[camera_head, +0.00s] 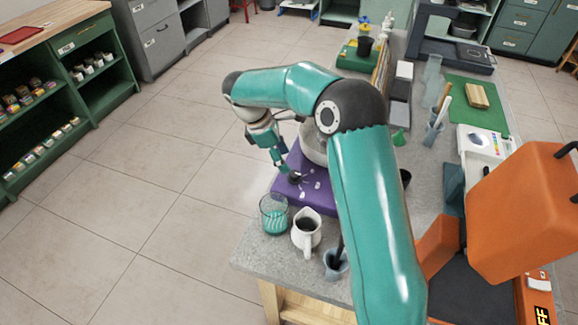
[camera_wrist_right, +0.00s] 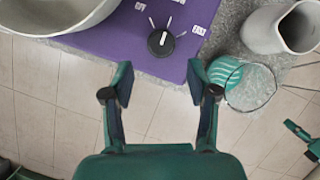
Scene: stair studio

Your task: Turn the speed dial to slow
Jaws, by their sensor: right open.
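The speed dial (camera_wrist_right: 160,42) is a round black knob with a white pointer line, on a purple base (camera_wrist_right: 110,38) with white marks and labels around it. In the wrist view its line points up and slightly right; the label text is too small to read surely. In the head view the purple base (camera_head: 300,197) sits at the counter's near left corner under a pale bowl (camera_head: 313,150). My right gripper (camera_head: 288,176) is over the base by the dial. In the wrist view its fingers (camera_wrist_right: 158,75) are spread and empty, with the dial ahead between them.
A glass with teal stripes (camera_head: 273,215), a white jug (camera_head: 306,232) and a grey-blue cup (camera_head: 335,264) stand close in front of the base. The bowl (camera_wrist_right: 62,18) rises beside the dial. Floor lies open to the left.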

